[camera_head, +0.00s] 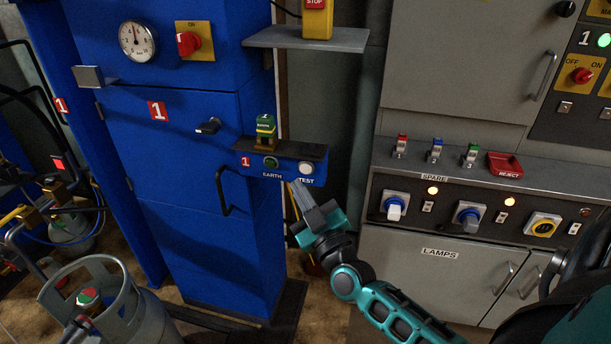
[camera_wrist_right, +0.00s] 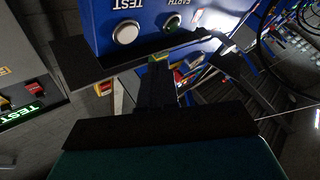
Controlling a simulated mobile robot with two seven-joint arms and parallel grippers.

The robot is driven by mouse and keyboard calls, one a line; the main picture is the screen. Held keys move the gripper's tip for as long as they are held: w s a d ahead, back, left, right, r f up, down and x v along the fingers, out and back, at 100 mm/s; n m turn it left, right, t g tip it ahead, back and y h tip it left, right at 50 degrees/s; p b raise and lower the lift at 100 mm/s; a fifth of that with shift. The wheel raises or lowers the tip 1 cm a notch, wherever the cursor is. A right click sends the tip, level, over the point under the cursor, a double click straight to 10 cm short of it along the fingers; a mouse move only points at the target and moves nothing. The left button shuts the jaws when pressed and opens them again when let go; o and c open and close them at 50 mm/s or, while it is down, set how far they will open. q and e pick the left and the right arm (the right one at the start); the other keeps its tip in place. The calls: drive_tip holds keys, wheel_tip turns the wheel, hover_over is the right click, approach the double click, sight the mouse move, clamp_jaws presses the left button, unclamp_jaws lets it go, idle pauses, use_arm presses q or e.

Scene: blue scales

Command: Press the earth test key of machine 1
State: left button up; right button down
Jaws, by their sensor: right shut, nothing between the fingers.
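The earth test box (camera_head: 258,172) sticks out from the front of the blue machine 1 and carries a red "1" label. On its face are a dark green round lamp or button (camera_head: 271,162) above "EARTH" and a white round key (camera_head: 306,167) above "TEST". In the right wrist view the white key (camera_wrist_right: 125,33) and the "EARTH" round (camera_wrist_right: 173,22) show upside down. My right gripper (camera_head: 298,187) is shut and empty, its tips just below the box near the "TEST" label. I cannot tell whether it touches the box. My left gripper is not in view.
A green and yellow block (camera_head: 265,130) stands on the box. A door handle (camera_head: 225,190) is below left. A grey shelf (camera_head: 310,39) with a yellow stop box (camera_head: 317,20) is above. The grey console (camera_head: 445,180) stands to the right, a gas cylinder (camera_head: 135,305) at lower left.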

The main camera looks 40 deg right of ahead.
sight(306, 168)
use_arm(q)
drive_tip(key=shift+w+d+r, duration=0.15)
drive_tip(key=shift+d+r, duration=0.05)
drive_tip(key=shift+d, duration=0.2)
use_arm(e)
drive_tip(key=shift+w+d, duration=1.05)
drive_tip(key=shift+d, duration=0.2)
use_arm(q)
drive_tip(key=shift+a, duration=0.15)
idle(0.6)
use_arm(e)
drive_tip(key=shift+w+d, duration=0.25)
drive_tip(key=shift+d, duration=0.05)
drive_tip(key=shift+w+d, duration=0.25)
drive_tip(key=shift+d, duration=0.05)
idle(0.9)
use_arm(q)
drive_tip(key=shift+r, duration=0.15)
use_arm(e)
drive_tip(key=shift+s+a, duration=0.1)
use_arm(q)
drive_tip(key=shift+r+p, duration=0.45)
drive_tip(key=shift+p, duration=0.05)
use_arm(e)
drive_tip(key=shift+s+a, duration=0.45)
drive_tip(key=shift+a, duration=0.1)
